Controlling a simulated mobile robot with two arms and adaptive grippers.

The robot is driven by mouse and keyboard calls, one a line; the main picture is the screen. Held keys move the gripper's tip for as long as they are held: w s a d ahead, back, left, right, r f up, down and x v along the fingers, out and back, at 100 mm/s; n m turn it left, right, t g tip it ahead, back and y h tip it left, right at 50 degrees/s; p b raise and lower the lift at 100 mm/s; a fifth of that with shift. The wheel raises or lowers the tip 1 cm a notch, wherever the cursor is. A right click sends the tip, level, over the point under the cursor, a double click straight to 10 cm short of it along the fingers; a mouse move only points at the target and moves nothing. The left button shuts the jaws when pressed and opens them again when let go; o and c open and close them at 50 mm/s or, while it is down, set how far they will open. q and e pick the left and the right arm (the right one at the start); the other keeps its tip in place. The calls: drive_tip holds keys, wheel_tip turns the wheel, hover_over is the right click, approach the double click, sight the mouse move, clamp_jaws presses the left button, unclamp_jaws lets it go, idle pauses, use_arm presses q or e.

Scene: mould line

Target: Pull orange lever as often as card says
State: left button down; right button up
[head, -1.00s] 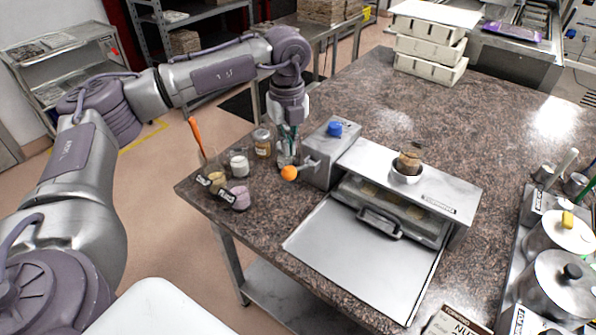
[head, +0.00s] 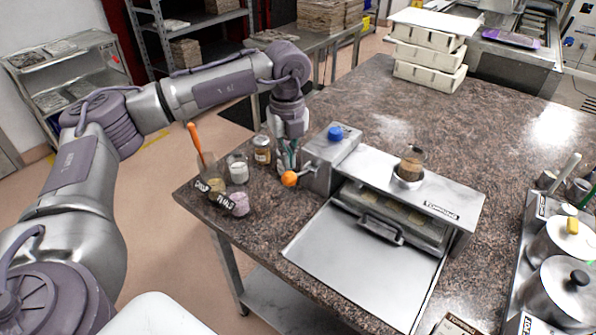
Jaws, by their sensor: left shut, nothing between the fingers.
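The orange lever knob (head: 289,179) sits at the end of a short metal arm on the left side of a grey box (head: 333,155) with a blue button (head: 335,133). My left gripper (head: 286,165) points down just behind the knob. Its fingers are shut with nothing between them; whether they touch the knob or its arm I cannot tell. A card or label (head: 457,327) shows only its top at the bottom edge, and its text is cut off. My right gripper is not in view.
Several jars and cups, including a white jar (head: 238,170) and a brown jar (head: 262,150), crowd the table left of the lever. The metal machine (head: 440,196) with a flat tray (head: 360,262) stands to the right. Pots (head: 565,285) stand far right.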

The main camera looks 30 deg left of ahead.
sight(287, 174)
use_arm(q)
drive_tip(key=shift+f, duration=0.15)
idle(0.5)
drive_tip(key=shift+s+f+b, duration=0.2)
drive_tip(key=shift+f+b, duration=0.95)
drive_tip(key=shift+f, duration=0.35)
drive_tip(key=shift+s+f+b, duration=0.15)
drive_tip(key=shift+f+b, duration=0.95)
drive_tip(key=shift+f, duration=0.5)
drive_tip(key=f+b, duration=0.2)
drive_tip(key=f, duration=0.1)
drive_tip(key=shift+w, duration=0.3)
drive_tip(key=shift+r+p, duration=4.4)
drive_tip(key=shift+r, duration=2.15)
